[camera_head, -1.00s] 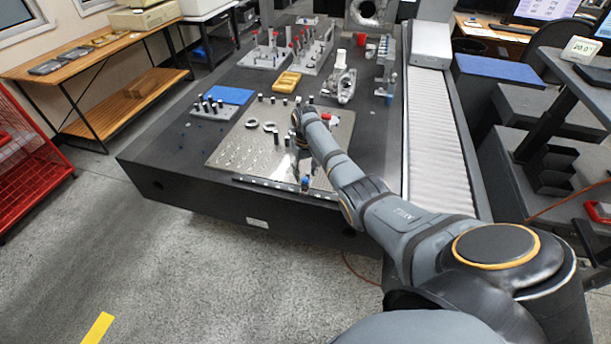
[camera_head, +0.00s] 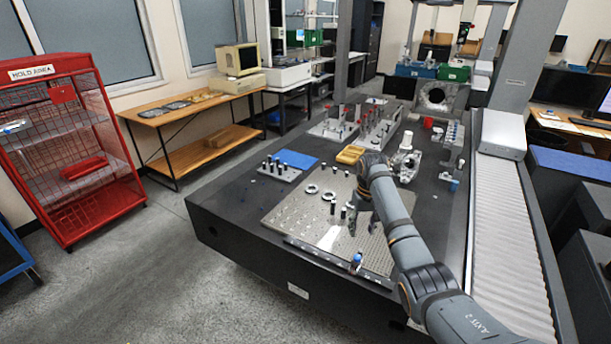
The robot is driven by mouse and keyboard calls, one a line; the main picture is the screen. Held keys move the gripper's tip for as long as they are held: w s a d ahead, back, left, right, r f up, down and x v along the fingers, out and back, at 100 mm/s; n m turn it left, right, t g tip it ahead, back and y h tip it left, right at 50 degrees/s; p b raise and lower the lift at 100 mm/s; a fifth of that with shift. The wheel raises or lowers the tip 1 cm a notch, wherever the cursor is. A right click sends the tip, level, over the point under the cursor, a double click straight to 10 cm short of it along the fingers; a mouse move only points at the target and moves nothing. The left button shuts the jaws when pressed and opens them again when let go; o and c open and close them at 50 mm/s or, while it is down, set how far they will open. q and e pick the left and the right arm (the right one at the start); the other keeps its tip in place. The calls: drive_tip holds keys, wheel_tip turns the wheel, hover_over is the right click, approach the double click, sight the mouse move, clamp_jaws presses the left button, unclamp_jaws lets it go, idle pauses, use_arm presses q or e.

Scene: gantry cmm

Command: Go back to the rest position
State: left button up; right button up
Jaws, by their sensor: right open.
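My right arm reaches in from the lower right over the dark granite table (camera_head: 237,220). My right gripper (camera_head: 356,226) points down over the perforated metal plate (camera_head: 300,225). It is open, and I see nothing held in it. The arm partly hides the plate's right side. The exact gap between fingertips and plate is hard to tell. My left gripper is not in view.
A blue pad (camera_head: 296,159), a yellow block (camera_head: 350,154) and a casting (camera_head: 407,165) are nearby. A red cage rack (camera_head: 75,150) stands left.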

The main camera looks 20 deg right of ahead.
drive_tip(key=s+a+f+n+t+h, duration=0.1)
drive_tip(key=s+a+f, duration=0.3)
drive_tip(key=s+f, duration=0.25)
drive_tip(key=s+a+f+n+t, duration=0.1)
drive_tip(key=s+a+f, duration=0.35)
drive_tip(key=s, duration=0.25)
drive_tip(key=s+a+r+t, duration=0.1)
drive_tip(key=s+a+r, duration=0.1)
drive_tip(key=s, duration=0.6)
drive_tip(key=s+a+r+t, duration=0.1)
drive_tip(key=s+a, duration=0.2)
drive_tip(key=s, duration=0.5)
wheel_tip(320, 180, down, 28)
drive_tip(key=s+d+g, duration=0.2)
drive_tip(key=s+d, duration=0.1)
drive_tip(key=s+f, duration=1.4)
drive_tip(key=s, duration=0.3)
drive_tip(key=shift+s+d+f+g, duration=0.3)
drive_tip(key=shift+d+g, duration=0.1)
drive_tip(key=shift+d, duration=0.05)
